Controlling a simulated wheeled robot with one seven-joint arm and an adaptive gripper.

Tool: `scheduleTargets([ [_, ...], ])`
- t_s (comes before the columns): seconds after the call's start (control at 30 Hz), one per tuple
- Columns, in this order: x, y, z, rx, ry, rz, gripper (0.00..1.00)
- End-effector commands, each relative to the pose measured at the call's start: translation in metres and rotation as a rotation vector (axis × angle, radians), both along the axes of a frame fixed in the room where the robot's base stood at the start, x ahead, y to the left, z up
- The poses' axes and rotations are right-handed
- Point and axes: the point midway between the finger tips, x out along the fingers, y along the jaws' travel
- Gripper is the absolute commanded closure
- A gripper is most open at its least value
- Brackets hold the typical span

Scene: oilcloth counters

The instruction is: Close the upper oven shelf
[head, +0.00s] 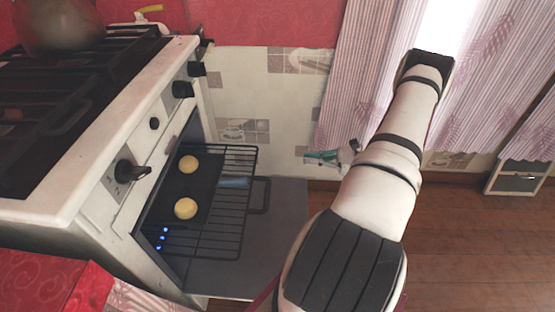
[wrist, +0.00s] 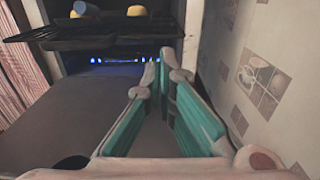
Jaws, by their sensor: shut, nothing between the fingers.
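The upper oven shelf (head: 228,215) is a dark wire rack pulled partly out of the open oven, over the lowered oven door (head: 285,210). Two yellow round items (head: 186,208) lie on the dark surface at the shelf, and a blue item (head: 235,182) lies near its outer part. In the wrist view the shelf (wrist: 95,30) crosses the upper left. My gripper (head: 312,156) has teal fingers and is beyond the shelf's outer edge, apart from it. In the wrist view my gripper (wrist: 159,62) is shut and empty, right of the shelf and lower in the picture.
The white stove (head: 95,170) stands at left, with black knobs and a dark pot (head: 55,25) on top. Blue flames (wrist: 125,60) show inside the oven. A tiled wall (wrist: 260,80) is close on the right in the wrist view. Wooden floor (head: 470,240) is clear at right.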

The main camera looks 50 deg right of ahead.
Motion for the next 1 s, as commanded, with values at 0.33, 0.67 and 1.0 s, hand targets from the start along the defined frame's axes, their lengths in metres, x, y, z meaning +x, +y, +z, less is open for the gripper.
scheduleTargets([
  [0.33,0.043,0.034,-0.001,0.001,0.001,0.006,1.0],
  [0.67,0.09,0.071,-0.001,-0.001,0.0,0.006,1.0],
  [1.0,0.109,0.085,0.001,-0.001,0.001,0.003,1.0],
])
